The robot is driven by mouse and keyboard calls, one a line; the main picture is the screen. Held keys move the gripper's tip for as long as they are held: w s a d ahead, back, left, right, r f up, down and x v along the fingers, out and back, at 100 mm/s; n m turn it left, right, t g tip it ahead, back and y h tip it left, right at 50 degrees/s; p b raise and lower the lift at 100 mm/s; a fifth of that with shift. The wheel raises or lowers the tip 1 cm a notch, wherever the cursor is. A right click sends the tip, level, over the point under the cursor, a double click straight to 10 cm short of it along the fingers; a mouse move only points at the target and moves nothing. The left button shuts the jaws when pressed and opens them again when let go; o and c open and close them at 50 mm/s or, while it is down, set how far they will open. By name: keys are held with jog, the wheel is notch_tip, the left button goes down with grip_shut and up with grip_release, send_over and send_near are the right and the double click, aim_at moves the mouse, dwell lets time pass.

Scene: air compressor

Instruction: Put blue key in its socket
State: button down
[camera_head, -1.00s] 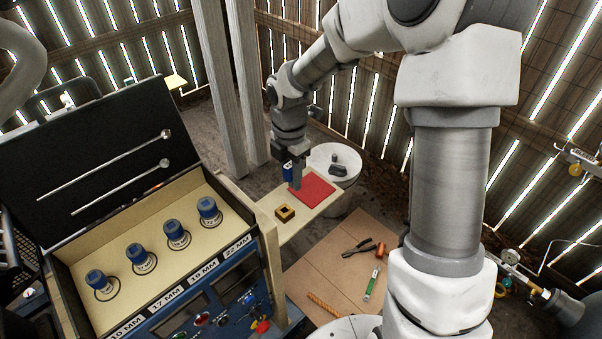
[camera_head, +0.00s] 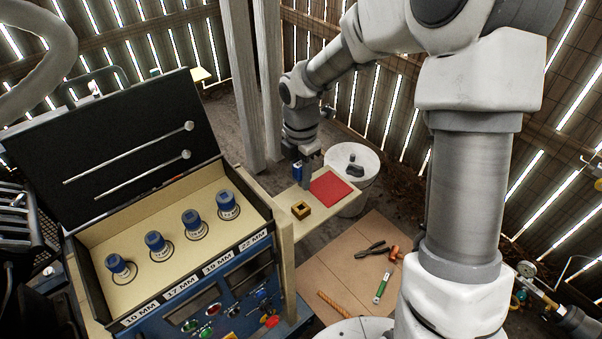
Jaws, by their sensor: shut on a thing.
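My gripper (camera_head: 304,178) points down over the small wooden shelf (camera_head: 287,227), by the left edge of a red pad (camera_head: 331,187). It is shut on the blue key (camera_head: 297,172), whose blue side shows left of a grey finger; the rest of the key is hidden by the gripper. A small yellow-brown block with a dark square opening, which looks like the socket (camera_head: 301,210), sits on the shelf in front of the gripper. The key is apart from this block, behind it in the picture.
An open case (camera_head: 110,252) at left holds several blue-capped sockets (camera_head: 227,203) in a row, with MM labels. Its raised lid (camera_head: 120,150) carries two metal rods. A white drum (camera_head: 362,157) stands behind the shelf. Pliers (camera_head: 371,250) and other tools lie on a lower board.

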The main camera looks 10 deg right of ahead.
jog(key=shift+f, duration=0.2)
jog(key=shift+f+b, duration=2.4)
jog(key=shift+f, duration=1.25)
jog(key=shift+p, duration=0.4)
jog(key=shift+f+b, duration=0.5)
jog(key=shift+f, duration=0.3)
jog(key=c, duration=0.5)
grip_release()
jog(key=shift+r, duration=0.1)
notch_tip(320, 180, up, 17)
jog(key=shift+r+p, duration=0.15)
jog(key=shift+p, duration=1.05)
